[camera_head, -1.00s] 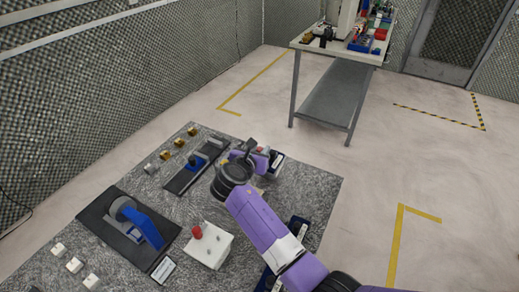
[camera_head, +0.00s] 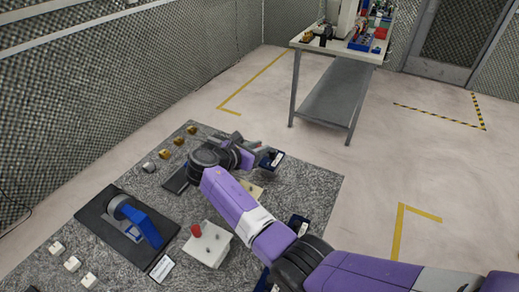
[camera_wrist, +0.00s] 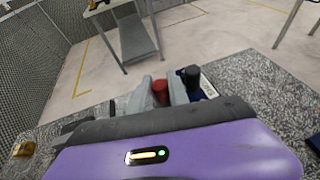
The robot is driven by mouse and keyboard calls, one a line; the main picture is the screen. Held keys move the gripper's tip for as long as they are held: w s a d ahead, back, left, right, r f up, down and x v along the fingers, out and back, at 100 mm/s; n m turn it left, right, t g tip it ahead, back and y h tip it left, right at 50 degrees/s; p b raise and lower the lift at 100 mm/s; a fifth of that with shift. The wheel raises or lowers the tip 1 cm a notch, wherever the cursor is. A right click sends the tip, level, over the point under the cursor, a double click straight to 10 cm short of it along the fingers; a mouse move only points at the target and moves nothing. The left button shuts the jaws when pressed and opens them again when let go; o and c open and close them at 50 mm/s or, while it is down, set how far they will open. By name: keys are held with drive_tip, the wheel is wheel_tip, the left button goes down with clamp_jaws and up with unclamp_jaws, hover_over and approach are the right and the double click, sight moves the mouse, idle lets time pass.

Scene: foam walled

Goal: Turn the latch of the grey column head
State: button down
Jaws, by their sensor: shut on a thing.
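My gripper (camera_head: 252,151) is over the far edge of the grey speckled mat, at a small dark blue unit (camera_head: 272,157) with a white label. In the wrist view its grey fingers (camera_wrist: 157,100) stand on either side of a red part (camera_wrist: 160,91), which looks like the latch. My gripper is shut on it. A black upright knob (camera_wrist: 191,76) stands just right of the fingers, by the label (camera_wrist: 207,87). The purple hand hides most of the column head, so the latch angle is unclear.
A black plate with a blue lever device (camera_head: 140,222) and a white box with a red button (camera_head: 197,231) stand on the mat (camera_head: 310,190) nearer me. Several small brass and white blocks lie at left. A loaded workbench (camera_head: 340,57) stands beyond clear floor.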

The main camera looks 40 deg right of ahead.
drive_tip(key=shift+f+m+g, duration=0.1)
drive_tip(key=shift+m+g, duration=0.3)
drive_tip(key=c, duration=1.5)
unclamp_jaws()
drive_tip(key=shift+c, duration=0.2)
drive_tip(key=shift+a, duration=0.15)
drive_tip(key=b+v, duration=0.1)
drive_tip(key=v, duration=0.6)
drive_tip(key=shift+a, duration=0.3)
drive_tip(key=shift+s, duration=0.1)
